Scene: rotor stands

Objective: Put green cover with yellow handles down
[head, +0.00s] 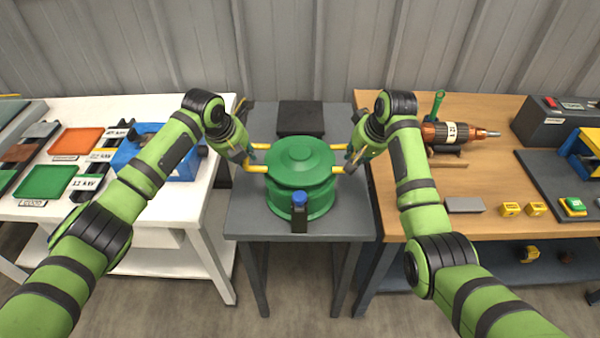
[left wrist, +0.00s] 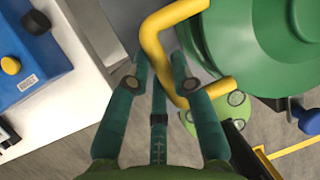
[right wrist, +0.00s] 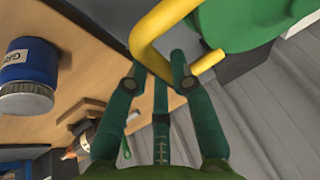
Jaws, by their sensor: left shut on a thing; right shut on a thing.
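The green cover (head: 301,152) is level at the middle of the grey table, directly over a green round body (head: 318,203). I cannot tell whether they touch. My left gripper (head: 250,161) is shut on the cover's left yellow handle, which also shows in the left wrist view (left wrist: 152,42). My right gripper (head: 349,160) is shut on the right yellow handle, which also shows in the right wrist view (right wrist: 148,38). The cover's green side fills the upper right of both wrist views. The cover hides much of the body below.
The narrow grey table (head: 245,222) carries a dark block (head: 300,118) behind the cover and a blue-topped black post (head: 299,212) in front. A white table (head: 205,205) with trays and a blue box stands left. A wooden table (head: 420,215) with a copper rotor (head: 446,133) stands right.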

